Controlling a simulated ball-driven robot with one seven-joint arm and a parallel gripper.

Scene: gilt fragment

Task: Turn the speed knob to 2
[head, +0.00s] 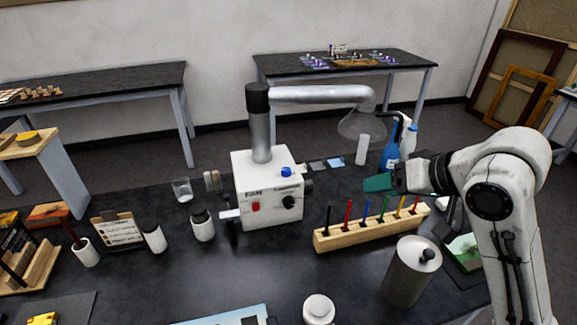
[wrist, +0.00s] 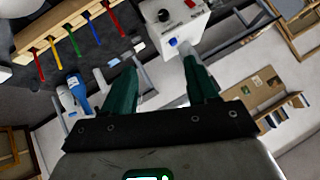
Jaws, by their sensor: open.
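A white box-shaped machine (head: 255,190) stands on the black bench, and its corner shows in the wrist view (wrist: 190,22). Its front has a round black knob (head: 289,202) (wrist: 164,15) and a red rocker switch (head: 256,207). The labels and the knob pointer are too small to read, so I cannot tell the setting. My gripper (head: 372,184) has green fingers and is to the right of the machine, apart from it. In the wrist view my gripper (wrist: 160,82) is open with nothing between the fingers.
A wooden rack (head: 370,232) with several coloured tools stands right of the machine, below my gripper. Blue and white bottles (head: 390,150) stand behind my gripper. A grey canister (head: 405,278) is in front of the rack. Jars (head: 203,228) stand left of the machine.

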